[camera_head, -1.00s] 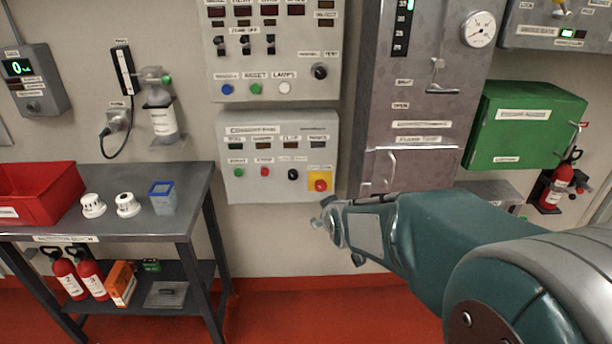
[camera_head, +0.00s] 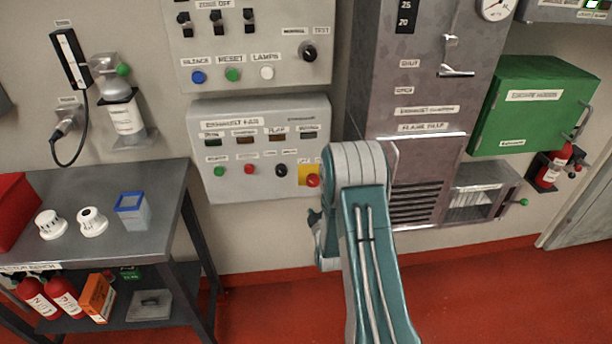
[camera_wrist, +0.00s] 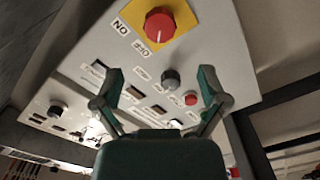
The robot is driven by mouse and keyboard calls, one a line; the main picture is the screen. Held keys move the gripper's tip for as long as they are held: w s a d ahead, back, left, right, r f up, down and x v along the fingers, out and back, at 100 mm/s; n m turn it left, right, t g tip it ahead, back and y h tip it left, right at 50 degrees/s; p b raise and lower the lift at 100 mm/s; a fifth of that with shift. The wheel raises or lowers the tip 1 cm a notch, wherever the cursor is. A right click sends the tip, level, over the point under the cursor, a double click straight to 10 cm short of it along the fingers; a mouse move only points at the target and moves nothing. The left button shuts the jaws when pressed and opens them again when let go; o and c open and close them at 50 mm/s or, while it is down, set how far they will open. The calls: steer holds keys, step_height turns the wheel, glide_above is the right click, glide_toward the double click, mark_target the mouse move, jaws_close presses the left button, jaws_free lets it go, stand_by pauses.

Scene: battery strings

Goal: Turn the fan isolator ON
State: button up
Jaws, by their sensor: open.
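The fan isolator is a round red knob (camera_head: 313,180) on a yellow plate (camera_head: 304,172), at the lower right of the exhaust fan panel (camera_head: 260,112). My arm partly covers that corner. In the wrist view the red knob (camera_wrist: 159,25) and yellow plate (camera_wrist: 183,12) are at the top, with ON and OFF labels beside them. In the head view my arm mostly hides the gripper.
The panel also has a black knob (camera_head: 281,170), a red button (camera_head: 249,169) and a green button (camera_head: 219,171). A grey cabinet (camera_head: 425,100) stands close on the right. A metal bench (camera_head: 165,180) is on the left. Floor between them is clear.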

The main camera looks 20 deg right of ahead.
mark_target(313, 184)
steer(key=x, duration=1)
steer(key=shift+w+d+f, duration=0.1)
steer(key=shift+w+f, duration=0.05)
steer(key=shift+w, duration=0.25)
steer(key=c, duration=1.1)
